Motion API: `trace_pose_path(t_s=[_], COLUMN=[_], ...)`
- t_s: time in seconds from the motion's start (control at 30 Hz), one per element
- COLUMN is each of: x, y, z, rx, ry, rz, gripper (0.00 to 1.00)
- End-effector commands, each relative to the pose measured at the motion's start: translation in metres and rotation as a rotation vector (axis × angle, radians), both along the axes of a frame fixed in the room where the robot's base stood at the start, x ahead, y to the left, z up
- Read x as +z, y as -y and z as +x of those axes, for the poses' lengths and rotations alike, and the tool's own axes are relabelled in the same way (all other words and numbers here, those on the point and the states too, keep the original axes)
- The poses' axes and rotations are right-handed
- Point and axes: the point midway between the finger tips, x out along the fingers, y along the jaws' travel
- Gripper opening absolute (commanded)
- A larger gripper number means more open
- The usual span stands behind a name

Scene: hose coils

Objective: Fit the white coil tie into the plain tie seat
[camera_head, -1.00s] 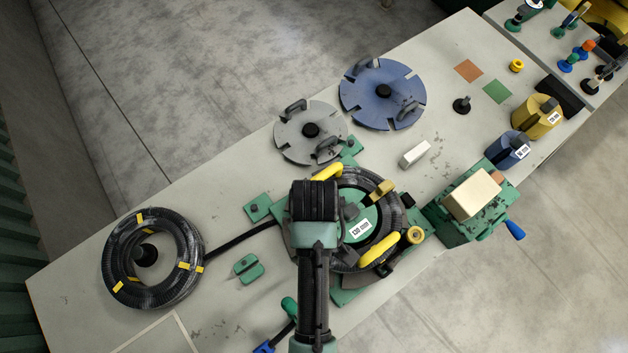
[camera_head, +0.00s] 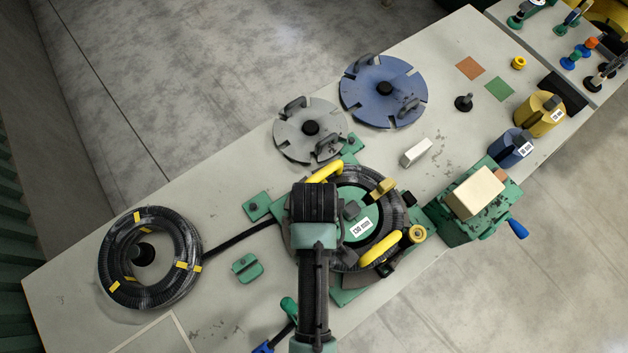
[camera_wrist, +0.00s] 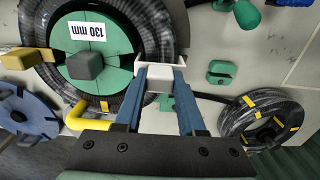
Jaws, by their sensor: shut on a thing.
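The white coil tie (camera_wrist: 153,74) is a small pale U-shaped piece between the fingertips of my gripper (camera_wrist: 160,88), which is shut on it. In the wrist view it is at the edge of the black hose coil (camera_wrist: 154,35) wound around the green 130 mm former (camera_wrist: 110,60); I cannot tell whether it touches the hose. In the head view my gripper and the tie are hidden under my wrist, over the left side of the wound coil (camera_head: 397,215). I cannot make out which spot is the plain tie seat.
A loose hose coil with yellow ties (camera_head: 118,283) lies at the left. Grey (camera_head: 290,135) and blue (camera_head: 360,100) discs lie behind.

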Motion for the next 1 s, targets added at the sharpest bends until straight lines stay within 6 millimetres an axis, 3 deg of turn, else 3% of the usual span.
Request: trace_pose_path(t_s=[1.0], x=[-0.027], y=[0.0], z=[0.0], rx=[0.0], ry=[0.0], rz=[0.0], gripper=[0.0])
